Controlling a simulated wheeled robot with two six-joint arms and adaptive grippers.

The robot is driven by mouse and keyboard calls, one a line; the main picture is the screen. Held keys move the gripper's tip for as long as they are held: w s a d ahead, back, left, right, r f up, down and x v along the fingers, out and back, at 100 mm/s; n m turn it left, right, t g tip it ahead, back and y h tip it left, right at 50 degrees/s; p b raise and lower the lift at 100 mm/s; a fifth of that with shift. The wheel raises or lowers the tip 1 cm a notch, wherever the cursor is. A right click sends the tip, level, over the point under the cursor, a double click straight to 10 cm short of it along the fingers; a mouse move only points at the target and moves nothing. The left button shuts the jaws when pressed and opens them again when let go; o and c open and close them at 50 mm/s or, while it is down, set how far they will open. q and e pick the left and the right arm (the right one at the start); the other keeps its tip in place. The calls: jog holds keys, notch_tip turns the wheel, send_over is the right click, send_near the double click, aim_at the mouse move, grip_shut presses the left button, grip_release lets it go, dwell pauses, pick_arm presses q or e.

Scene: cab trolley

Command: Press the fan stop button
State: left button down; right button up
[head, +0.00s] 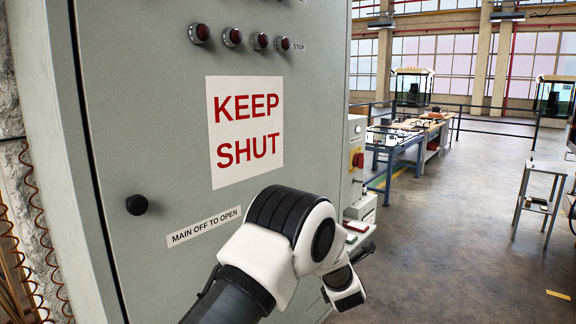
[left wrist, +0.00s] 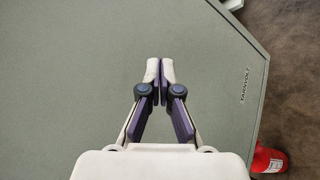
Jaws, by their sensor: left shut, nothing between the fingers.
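A grey cabinet (head: 150,90) fills the left of the head view. Several dark red round buttons or lamps (head: 233,38) in metal rims run along its top, with the word STOP right of the last one (head: 282,44). No fan label is readable. My left arm reaches in front of the cabinet's lower right, well below that row; its fingers cannot be made out there. In the left wrist view my left gripper (left wrist: 160,70) is shut and empty over a plain grey-green surface (left wrist: 70,80) marked TARNVOLT. My right gripper is not in view.
The cabinet bears a KEEP SHUT sign (head: 245,131) and a black knob (head: 137,204). A control box with a red switch (head: 357,160) stands right of it. A red object (left wrist: 268,160) shows lower right in the wrist view. Open floor (head: 450,240) lies at right, workbenches behind.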

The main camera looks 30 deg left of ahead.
aim_at(287, 44)
pick_arm(q)
notch_tip(287, 44, up, 30)
jog(key=w+n+t+y+p, duration=0.1)
jog(key=w+n+t+y, duration=0.1)
jog(key=n+y, duration=0.45)
jog(key=s+d+r+n, duration=0.1)
jog(key=s+r+n, duration=0.15)
jog(key=r, duration=0.45)
jog(key=s+d+r+n+y+p, duration=0.1)
jog(key=s+r, duration=0.2)
jog(key=r, duration=0.5)
jog(key=s+d+r+n, duration=0.1)
jog(key=s+r+n, duration=0.15)
jog(key=r, duration=0.45)
jog(key=a, duration=0.9)
jog(key=shift+w+a+m, duration=0.15)
jog(key=shift+m, duration=0.3)
